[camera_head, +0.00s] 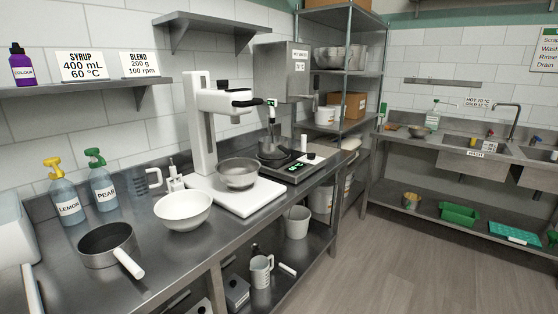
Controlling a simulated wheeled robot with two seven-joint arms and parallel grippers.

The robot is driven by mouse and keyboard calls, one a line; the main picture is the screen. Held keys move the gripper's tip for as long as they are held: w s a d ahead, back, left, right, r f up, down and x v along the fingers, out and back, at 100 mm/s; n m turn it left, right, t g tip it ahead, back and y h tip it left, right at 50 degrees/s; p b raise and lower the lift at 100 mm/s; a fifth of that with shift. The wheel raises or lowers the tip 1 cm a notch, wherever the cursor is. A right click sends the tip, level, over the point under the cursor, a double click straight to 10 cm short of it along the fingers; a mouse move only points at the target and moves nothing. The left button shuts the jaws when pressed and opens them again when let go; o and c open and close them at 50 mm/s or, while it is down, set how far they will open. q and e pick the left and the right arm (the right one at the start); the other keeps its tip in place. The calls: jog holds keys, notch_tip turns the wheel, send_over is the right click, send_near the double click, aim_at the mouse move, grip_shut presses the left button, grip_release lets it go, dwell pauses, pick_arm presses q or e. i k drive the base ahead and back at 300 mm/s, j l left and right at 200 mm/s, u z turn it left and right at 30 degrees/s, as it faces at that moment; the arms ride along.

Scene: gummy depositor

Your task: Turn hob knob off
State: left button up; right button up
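The hob (284,168) is a low black unit on the steel counter, right of the white stand machine. Its front panel has a lit green display (294,168). A small white piece that looks like the knob (311,156) is at its right end; its setting is too small to read. A dark metal pot (271,151) sits on the hob, and a probe with a small green readout (271,103) is above it.
On the counter (120,287) are a saucepan (106,242), a white bowl (183,211), spray bottles (68,203) and the stand machine (200,125) with a metal bowl (238,174). A steel shelf rack (345,125) stands right of the hob. The floor (400,265) ahead is clear.

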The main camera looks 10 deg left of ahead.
aim_at(312, 156)
jog(key=i+l+z, duration=0.4)
jog(key=i+z, duration=0.15)
jog(key=i, duration=0.3)
jog(key=i+l+z, duration=0.1)
jog(key=i+z, duration=0.2)
jog(key=i+u, duration=0.1)
jog(key=i, duration=0.45)
jog(key=i+l, duration=0.15)
jog(key=i, duration=0.4)
jog(key=i+l+u, duration=0.15)
jog(key=i, duration=0.4)
jog(key=i+l+u, duration=0.1)
jog(key=i+u, duration=0.2)
jog(key=u, duration=0.15)
jog(key=i+l+u, duration=0.25)
jog(key=u, duration=0.2)
jog(key=i+l+u, duration=0.25)
jog(key=u, duration=0.15)
jog(key=i+l+u, duration=0.2)
jog(key=l+u, duration=0.25)
jog(key=i+l+u, duration=0.1)
jog(key=l+u, duration=0.35)
jog(key=j, duration=0.05)
